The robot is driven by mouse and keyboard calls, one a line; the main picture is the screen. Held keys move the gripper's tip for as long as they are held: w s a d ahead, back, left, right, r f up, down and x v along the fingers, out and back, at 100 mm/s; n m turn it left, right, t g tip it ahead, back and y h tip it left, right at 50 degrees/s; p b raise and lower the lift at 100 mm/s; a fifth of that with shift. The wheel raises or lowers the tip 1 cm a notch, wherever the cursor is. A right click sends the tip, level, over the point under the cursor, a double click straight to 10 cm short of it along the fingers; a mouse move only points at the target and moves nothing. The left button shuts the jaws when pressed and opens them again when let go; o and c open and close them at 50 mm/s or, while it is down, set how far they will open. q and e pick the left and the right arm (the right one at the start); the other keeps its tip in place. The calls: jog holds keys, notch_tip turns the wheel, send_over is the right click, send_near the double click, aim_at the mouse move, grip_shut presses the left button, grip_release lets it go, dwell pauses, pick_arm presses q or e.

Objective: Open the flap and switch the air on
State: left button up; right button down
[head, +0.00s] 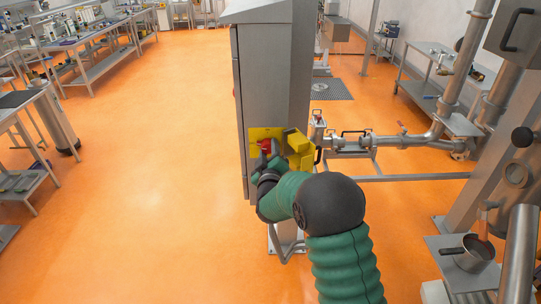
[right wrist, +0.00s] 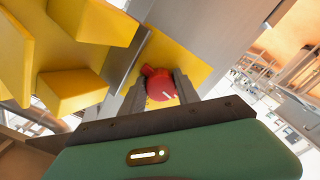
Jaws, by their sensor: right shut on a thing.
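A red switch knob (head: 266,145) sits on a yellow plate (head: 257,132) on the side of the grey metal cabinet. The yellow flap (head: 299,148) stands swung out to the right, and the knob is exposed. My right gripper (head: 263,157) reaches the knob from the front. In the right wrist view the red knob (right wrist: 159,84) lies between the two fingers of my right gripper (right wrist: 160,88), which are shut on it. The yellow plate (right wrist: 170,52) is behind it, and the flap (right wrist: 90,60) is at the left. My left gripper is not in view.
The tall grey cabinet (head: 270,70) stands in mid-view. Steel pipes (head: 400,141) run to its right. A saucepan (head: 472,254) is on a stand at the lower right. Workbenches (head: 95,58) line the left; the orange floor (head: 150,170) between is clear.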

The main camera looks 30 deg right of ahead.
jog(key=m+b, duration=0.8)
jog(key=b, duration=0.1)
jog(key=m+b, duration=0.3)
jog(key=b, duration=0.1)
jog(key=shift+w+a+f+m+b, duration=0.1)
jog(key=shift+a+f+m+b, duration=0.1)
jog(key=shift+a+m+b, duration=0.15)
jog(key=m+b, duration=0.2)
jog(key=m, duration=0.1)
jog(key=shift+d+r, duration=0.1)
jog(key=shift+r, duration=0.05)
jog(key=shift+r+m+b, duration=0.15)
jog(key=shift+m+b, duration=0.4)
jog(key=shift+b, duration=0.15)
jog(key=shift+d, duration=0.1)
jog(key=c, duration=1.3)
grip_release()
jog(key=shift+c, duration=0.2)
jog(key=o, duration=0.4)
jog(key=shift+s+r, duration=0.15)
jog(key=shift+s, duration=0.1)
jog(key=shift+o, duration=0.2)
